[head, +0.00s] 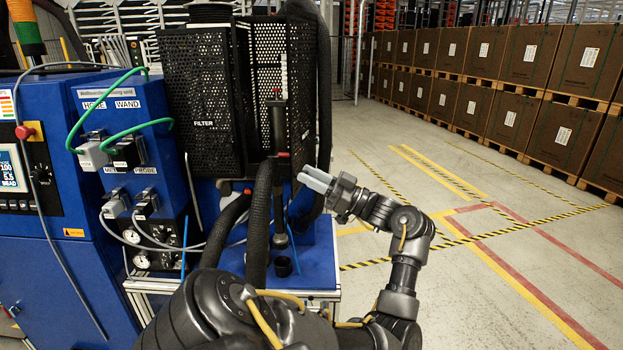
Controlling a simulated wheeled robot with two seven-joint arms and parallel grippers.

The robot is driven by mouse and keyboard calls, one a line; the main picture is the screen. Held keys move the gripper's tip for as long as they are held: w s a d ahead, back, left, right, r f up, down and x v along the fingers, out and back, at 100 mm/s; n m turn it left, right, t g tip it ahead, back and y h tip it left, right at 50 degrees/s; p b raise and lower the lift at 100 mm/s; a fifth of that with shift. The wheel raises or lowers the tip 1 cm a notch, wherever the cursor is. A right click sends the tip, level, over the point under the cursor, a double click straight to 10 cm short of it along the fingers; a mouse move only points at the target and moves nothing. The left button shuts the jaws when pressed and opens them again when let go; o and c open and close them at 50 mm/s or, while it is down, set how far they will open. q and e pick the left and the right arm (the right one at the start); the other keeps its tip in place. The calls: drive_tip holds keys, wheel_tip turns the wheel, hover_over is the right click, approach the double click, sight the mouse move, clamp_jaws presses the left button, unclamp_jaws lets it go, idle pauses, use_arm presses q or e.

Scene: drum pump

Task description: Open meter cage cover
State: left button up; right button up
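A black perforated metal cage (200,90) stands on the blue machine, with a "FILTER" label on its left panel. Another perforated panel (267,60) forms its right part. A vertical black bar with red marks (277,125) and a slim grey piece run in front of that panel. I cannot tell which panel is the meter cage cover, or whether it is open. My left gripper (303,176) is to the right of and below the panels, pointing left. Its pale fingers look close together and nothing shows between them. My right gripper is not in view.
Thick black hoses (259,225) hang below the cage and beside it. A blue shelf (318,262) lies under them. The blue console (60,190) with cables and gauges is on the left. The floor (480,270) at right is clear, with brown boxes (530,55) behind.

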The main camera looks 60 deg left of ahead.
use_arm(q)
drive_tip(key=o, duration=0.3)
drive_tip(key=shift+f, duration=0.1)
drive_tip(key=shift+f, duration=0.1)
drive_tip(key=b+v, duration=0.6)
drive_tip(key=v, duration=0.4)
drive_tip(key=shift+w+d, duration=0.25)
drive_tip(key=shift+w, duration=0.05)
